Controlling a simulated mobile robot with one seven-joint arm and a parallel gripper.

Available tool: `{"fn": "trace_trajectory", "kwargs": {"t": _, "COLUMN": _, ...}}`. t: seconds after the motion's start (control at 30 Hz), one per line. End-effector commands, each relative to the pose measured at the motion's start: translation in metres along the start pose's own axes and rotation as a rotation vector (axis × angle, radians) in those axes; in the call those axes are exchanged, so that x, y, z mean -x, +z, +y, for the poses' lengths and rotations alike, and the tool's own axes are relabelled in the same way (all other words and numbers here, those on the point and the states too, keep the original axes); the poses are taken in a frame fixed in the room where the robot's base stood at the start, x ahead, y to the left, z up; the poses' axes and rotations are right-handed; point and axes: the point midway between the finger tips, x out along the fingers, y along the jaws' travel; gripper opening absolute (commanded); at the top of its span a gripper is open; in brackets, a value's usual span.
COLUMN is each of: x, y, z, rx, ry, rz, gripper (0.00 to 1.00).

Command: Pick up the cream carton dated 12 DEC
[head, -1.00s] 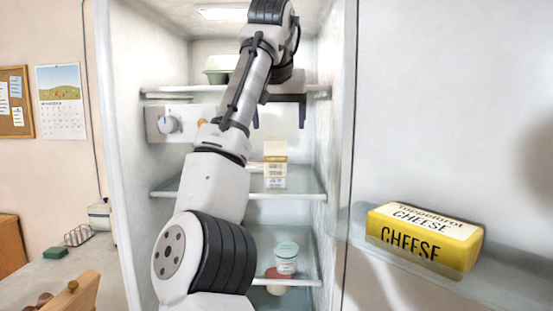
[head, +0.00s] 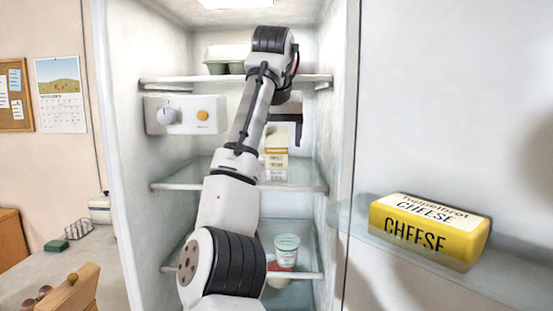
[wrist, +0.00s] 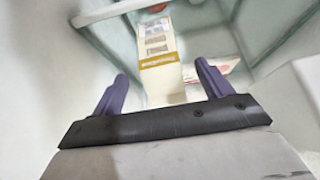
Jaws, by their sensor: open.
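A cream-and-yellow carton (head: 276,168) stands upright on the middle fridge shelf, its upper part close to my gripper in the head view. My gripper (head: 284,138) is open and empty, at about the height of the carton's top. In the wrist view the carton (wrist: 157,50) shows between and beyond the two purple fingers of my gripper (wrist: 161,78). Its yellow band and several printed labels show, but the date is too small to read. I cannot tell whether either finger touches it.
A flat packet with red print (wrist: 205,70) lies near the carton. An egg box (head: 222,58) sits on the shelf above, over a control panel (head: 185,115). A tub (head: 287,251) stands on the shelf below. Yellow cheese (head: 428,235) sits in the door at right.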

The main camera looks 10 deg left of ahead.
Motion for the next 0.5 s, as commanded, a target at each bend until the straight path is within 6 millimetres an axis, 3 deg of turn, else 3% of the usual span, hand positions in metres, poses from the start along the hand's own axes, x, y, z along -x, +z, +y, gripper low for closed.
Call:
{"fn": "trace_trajectory", "kwargs": {"t": 0.3, "x": -0.042, "y": -0.001, "z": 0.0, "rx": 0.0, "ry": 0.001, "rz": -0.002, "gripper": 0.78}}
{"fn": "trace_trajectory", "kwargs": {"t": 0.5, "x": -0.051, "y": 0.0, "z": 0.0, "rx": 0.001, "ry": 0.0, "rz": 0.0, "gripper": 0.78}}
